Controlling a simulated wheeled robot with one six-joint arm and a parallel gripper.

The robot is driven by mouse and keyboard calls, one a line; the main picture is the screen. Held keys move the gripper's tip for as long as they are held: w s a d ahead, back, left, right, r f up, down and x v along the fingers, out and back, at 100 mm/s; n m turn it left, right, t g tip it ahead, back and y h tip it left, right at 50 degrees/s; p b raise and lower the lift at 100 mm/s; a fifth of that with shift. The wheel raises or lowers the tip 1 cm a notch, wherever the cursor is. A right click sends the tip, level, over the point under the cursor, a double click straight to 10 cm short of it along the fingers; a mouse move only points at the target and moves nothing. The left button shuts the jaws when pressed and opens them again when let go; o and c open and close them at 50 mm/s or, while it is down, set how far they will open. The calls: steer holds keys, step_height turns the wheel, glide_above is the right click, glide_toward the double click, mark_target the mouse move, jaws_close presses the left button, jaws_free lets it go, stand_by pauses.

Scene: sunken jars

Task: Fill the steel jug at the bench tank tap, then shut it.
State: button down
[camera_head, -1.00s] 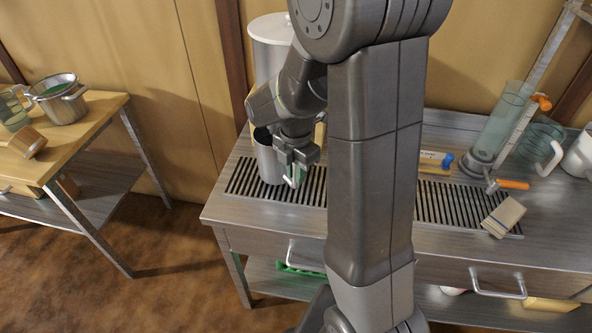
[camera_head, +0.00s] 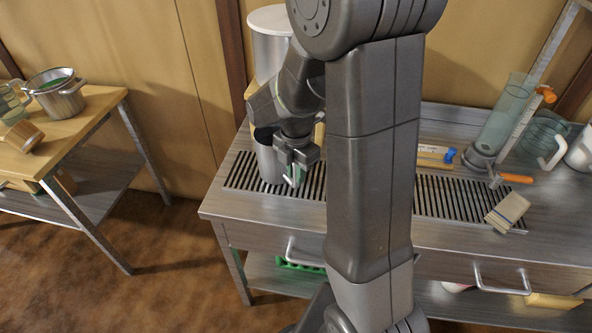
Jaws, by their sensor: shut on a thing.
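The steel jug (camera_head: 268,160) stands upright, or nearly so, at the left end of the slotted drain grate on the bench. Its dark open mouth shows beside my wrist. My gripper (camera_head: 296,172) is at the jug's right side, shut on what looks like the jug's handle, which the jaws mostly hide. The bench tank (camera_head: 270,45) is a tall pale cylinder behind the jug. My arm covers its lower right part, and its tap is hidden. I cannot see the water level in the jug or whether the jug touches the grate.
A tall clear cylinder (camera_head: 502,118) with an orange-handled tap (camera_head: 515,178) stands at the bench's right. A side table (camera_head: 100,105) with pots stands left.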

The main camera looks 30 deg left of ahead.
steer(key=c, duration=1.3)
jaws_free()
steer(key=shift+o, duration=0.2)
step_height(320, 180, up, 14)
steer(key=shift+o, duration=0.3)
steer(key=shift+f+p, duration=0.1)
steer(key=shift+p, duration=0.2)
